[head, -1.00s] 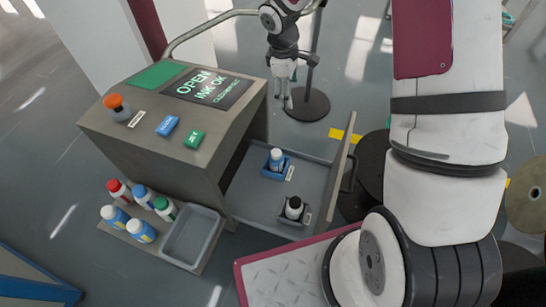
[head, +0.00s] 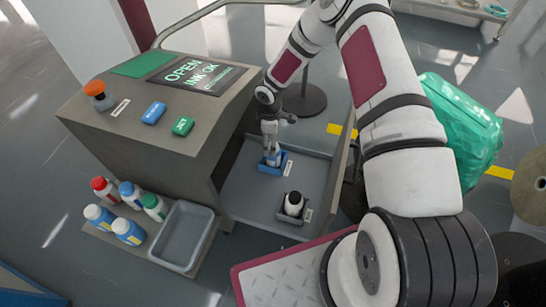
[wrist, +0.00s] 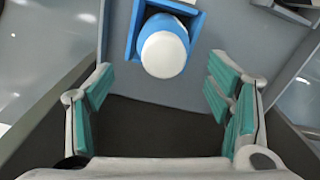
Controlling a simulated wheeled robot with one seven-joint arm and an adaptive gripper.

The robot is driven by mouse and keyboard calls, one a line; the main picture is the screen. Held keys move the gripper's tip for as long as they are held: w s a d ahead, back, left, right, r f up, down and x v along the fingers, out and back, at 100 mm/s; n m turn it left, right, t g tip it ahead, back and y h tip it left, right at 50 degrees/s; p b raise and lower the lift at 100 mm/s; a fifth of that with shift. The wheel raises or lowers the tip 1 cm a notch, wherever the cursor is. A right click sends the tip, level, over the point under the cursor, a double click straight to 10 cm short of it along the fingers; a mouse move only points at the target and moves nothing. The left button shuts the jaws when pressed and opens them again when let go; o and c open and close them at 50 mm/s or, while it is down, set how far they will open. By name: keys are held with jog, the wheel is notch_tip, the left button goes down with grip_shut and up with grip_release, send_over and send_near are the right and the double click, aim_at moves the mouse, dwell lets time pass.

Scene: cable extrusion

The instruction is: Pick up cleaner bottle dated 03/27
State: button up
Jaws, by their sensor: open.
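Several small bottles stand on a low side shelf at left: one red-capped (head: 104,189), one green-capped (head: 155,206), others with blue or white caps, such as this white-capped bottle (head: 128,231). In the open drawer, a white-capped bottle (wrist: 164,52) sits in a blue holder (head: 286,163). No date is readable.
The drawer (head: 245,190) is pulled out from the grey console (head: 150,120), its front panel standing at right. An empty grey tray (head: 182,236) is beside the shelf bottles. A maroon-edged plate (head: 285,275) lies in front. A green wrapped bundle (head: 460,125) is at right.

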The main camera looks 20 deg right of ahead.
aim_at(272, 162)
jog(key=f, duration=0.2)
jog(key=f+b, duration=0.1)
jog(key=f, duration=0.1)
jog(key=f+b, duration=0.1)
jog(key=f, duration=0.2)
jog(key=shift+s+d+f, duration=0.1)
jog(key=shift+s+d, duration=0.1)
jog(key=shift+s, duration=0.05)
jog(key=c, duration=1.4)
